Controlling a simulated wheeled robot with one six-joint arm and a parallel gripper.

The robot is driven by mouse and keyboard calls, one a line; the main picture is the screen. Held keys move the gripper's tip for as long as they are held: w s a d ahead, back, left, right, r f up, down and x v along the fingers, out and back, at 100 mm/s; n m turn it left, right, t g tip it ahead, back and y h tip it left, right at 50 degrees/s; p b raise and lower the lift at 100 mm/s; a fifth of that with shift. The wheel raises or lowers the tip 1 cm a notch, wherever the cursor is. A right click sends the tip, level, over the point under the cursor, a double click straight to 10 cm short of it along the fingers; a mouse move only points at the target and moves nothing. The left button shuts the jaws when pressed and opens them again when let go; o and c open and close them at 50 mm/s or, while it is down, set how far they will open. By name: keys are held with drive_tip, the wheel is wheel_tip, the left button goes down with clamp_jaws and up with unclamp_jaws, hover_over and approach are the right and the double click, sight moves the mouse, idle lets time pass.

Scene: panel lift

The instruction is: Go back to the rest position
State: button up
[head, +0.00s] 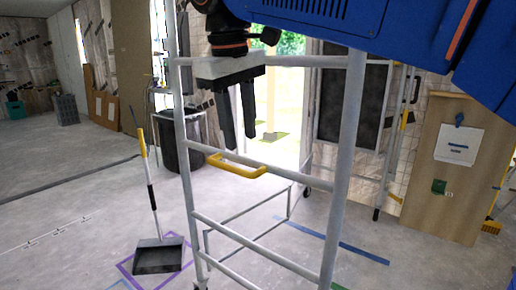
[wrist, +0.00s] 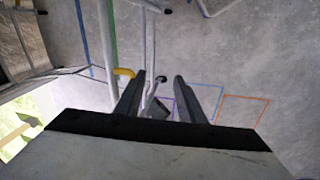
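My gripper (head: 240,141) hangs from my blue arm with its two dark fingers pointing down. It is open and nothing is between the fingers. It hangs just above the yellow handle (head: 237,166) on the grey metal frame (head: 343,150), in picture terms. In the wrist view my gripper (wrist: 160,77) shows its fingers apart over the floor, with the yellow handle (wrist: 124,72) just left of the left fingertip. I cannot tell the exact distance between them.
A dustpan (head: 158,256) with a long handle stands left of the frame. A black bin (head: 181,140) is behind it. A wooden panel (head: 447,190) stands at the right. A bright opening lies behind the frame. The floor at left is mostly clear.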

drive_tip(key=s+d+f+m+t, duration=0.1)
drive_tip(key=d+f+m, duration=0.1)
drive_tip(key=d+f, duration=0.55)
drive_tip(key=s+d+f+m, duration=0.15)
drive_tip(key=d+f, duration=0.25)
drive_tip(key=d, duration=0.7)
drive_tip(key=s+d+f+m, duration=0.2)
drive_tip(key=s+d+f, duration=0.1)
drive_tip(key=f, duration=0.4)
drive_tip(key=s+d+f+m+t, duration=0.1)
drive_tip(key=s+d+f+m, duration=0.1)
drive_tip(key=s+d+f, duration=0.2)
drive_tip(key=s+d+f+m+t, duration=0.1)
drive_tip(key=s+d+f+m, duration=0.1)
drive_tip(key=s+d+f, duration=0.2)
drive_tip(key=d+f, duration=0.3)
drive_tip(key=f, duration=0.3)
drive_tip(key=shift+s+f+y, duration=0.15)
drive_tip(key=shift+f+y, duration=0.1)
drive_tip(key=shift+y, duration=0.15)
drive_tip(key=shift+d, duration=0.1)
